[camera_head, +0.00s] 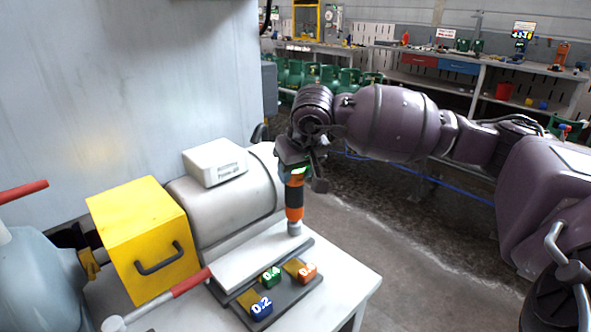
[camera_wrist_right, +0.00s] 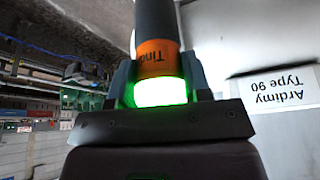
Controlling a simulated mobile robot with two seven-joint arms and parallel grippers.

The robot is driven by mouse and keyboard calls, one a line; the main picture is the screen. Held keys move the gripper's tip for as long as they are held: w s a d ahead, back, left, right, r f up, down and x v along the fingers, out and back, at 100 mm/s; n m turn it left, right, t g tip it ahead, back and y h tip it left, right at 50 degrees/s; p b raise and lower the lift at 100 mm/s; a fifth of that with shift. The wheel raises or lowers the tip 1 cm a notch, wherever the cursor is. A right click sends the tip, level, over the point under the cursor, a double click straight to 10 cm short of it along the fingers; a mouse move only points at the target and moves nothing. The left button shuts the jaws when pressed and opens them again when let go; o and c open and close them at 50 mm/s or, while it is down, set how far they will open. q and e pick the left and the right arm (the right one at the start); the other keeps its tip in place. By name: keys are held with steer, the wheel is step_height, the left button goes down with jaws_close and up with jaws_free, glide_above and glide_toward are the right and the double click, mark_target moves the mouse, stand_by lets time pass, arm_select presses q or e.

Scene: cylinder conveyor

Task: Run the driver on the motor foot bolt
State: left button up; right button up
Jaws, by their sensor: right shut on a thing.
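My right gripper (camera_head: 294,170) is shut on the driver (camera_head: 294,200), an orange and black upright tool. The driver's grey lower end meets or hovers just above the right end of the light motor foot (camera_head: 262,258); the bolt itself is hidden under it. In the wrist view the driver (camera_wrist_right: 158,60) stands between the fingers of my right gripper (camera_wrist_right: 160,85), with a bright green lit ring at its orange band. The motor (camera_head: 235,205) is a pale grey cylinder with a white box on top. My left gripper is not in view.
A yellow guard with a black handle (camera_head: 150,240) stands left of the motor. A red-handled bar (camera_head: 190,282) crosses nearby. The white table's (camera_head: 345,285) right corner is clear.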

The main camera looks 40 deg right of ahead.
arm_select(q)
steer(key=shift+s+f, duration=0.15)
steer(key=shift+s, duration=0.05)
arm_select(e)
steer(key=shift+s+f, duration=0.1)
steer(key=shift+f, duration=0.4)
steer(key=shift+r, duration=0.35)
step_height(320, 180, up, 3)
steer(key=shift+f+p, duration=0.2)
steer(key=shift+p, duration=0.1)
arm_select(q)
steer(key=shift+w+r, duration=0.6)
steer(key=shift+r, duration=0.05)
arm_select(e)
steer(key=shift+r, duration=0.3)
steer(key=shift+w+r, duration=0.1)
steer(key=shift+w, duration=0.1)
